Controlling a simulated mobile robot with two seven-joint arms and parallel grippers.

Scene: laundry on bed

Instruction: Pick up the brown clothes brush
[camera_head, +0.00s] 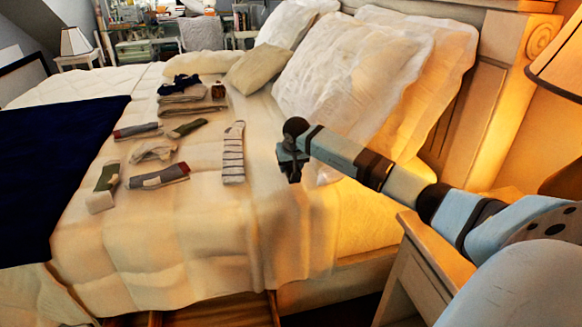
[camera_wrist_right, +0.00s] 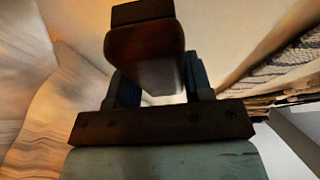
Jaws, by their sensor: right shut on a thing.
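My right gripper (camera_head: 291,172) is above the right side of the bed, close to the large white pillows. In the right wrist view its two bluish fingers (camera_wrist_right: 160,90) are closed on the brown clothes brush (camera_wrist_right: 146,47), a dark brown wooden block with a darker end. The brush sticks out past the fingers there. In the head view I cannot make out the brush at the gripper. My left gripper is in neither view.
The bed (camera_head: 190,235) holds several socks, a striped sock (camera_head: 233,153), folded clothes (camera_head: 185,97) and a small brown item (camera_head: 218,90). A dark blue blanket (camera_head: 50,170) covers the left. A nightstand (camera_head: 420,265) stands beside the bed under my right arm; a lamp (camera_head: 560,55) is at right.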

